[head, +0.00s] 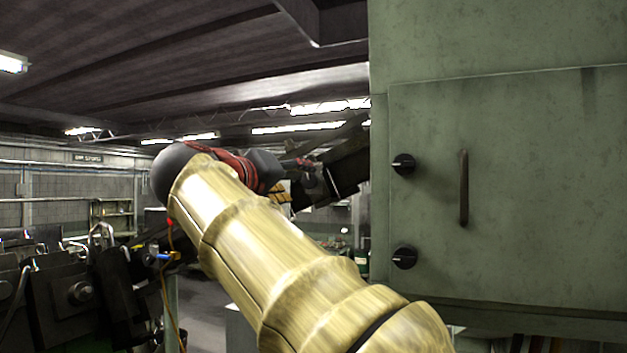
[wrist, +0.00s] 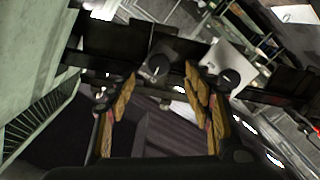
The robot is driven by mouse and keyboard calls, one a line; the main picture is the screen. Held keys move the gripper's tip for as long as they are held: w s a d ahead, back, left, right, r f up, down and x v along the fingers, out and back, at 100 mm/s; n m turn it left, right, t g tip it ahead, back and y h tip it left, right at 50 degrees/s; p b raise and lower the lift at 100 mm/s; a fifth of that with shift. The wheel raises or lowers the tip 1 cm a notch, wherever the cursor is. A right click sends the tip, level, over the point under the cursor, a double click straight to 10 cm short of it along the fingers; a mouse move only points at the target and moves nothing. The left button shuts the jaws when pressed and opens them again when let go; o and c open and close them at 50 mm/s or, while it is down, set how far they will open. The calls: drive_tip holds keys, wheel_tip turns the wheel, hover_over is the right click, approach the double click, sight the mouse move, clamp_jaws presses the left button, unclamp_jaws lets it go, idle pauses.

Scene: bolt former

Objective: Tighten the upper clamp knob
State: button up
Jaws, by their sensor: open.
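Two round black knobs with light marks sit on the green cabinet door, an upper one (head: 403,164) and a lower one (head: 405,257). I cannot tell which knob is the clamp knob. My gripper (wrist: 160,78) is open, with its tan-padded fingers apart and nothing held between them. In the wrist view a dark rounded knob (wrist: 158,66) shows beyond and between the fingertips, and another dark knob (wrist: 229,79) shows right of the right finger. In the head view my gripper is left of the cabinet, partly hidden behind my arm.
The green cabinet (head: 540,190) with a vertical handle (head: 463,188) fills the right side. A dark machine arm (head: 335,170) juts out left of it. Black machinery (head: 80,295) with hoses stands at the lower left. Open floor shows between them.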

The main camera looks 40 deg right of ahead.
sight(308, 181)
drive_tip(key=shift+m, duration=0.3)
drive_tip(key=p+x, duration=0.2)
drive_tip(key=x, duration=0.5)
drive_tip(key=shift+s+d+r, duration=0.1)
drive_tip(key=shift+f+m+b, duration=0.25)
drive_tip(key=shift+m+b, duration=0.2)
drive_tip(key=shift+m, duration=0.25)
drive_tip(key=m+b, duration=0.2)
drive_tip(key=shift+a+m, duration=0.2)
drive_tip(key=shift+m, duration=0.1)
drive_tip(key=shift+f+m+b, duration=0.15)
drive_tip(key=shift+m+b, duration=0.25)
drive_tip(key=shift+b, duration=0.1)
drive_tip(key=shift+d+m+b, duration=0.15)
drive_tip(key=shift+m+b, duration=0.55)
drive_tip(key=shift+r+m, duration=0.3)
drive_tip(key=shift+m, duration=0.2)
drive_tip(key=shift+c, duration=1)
drive_tip(key=c, duration=1.1)
clamp_jaws()
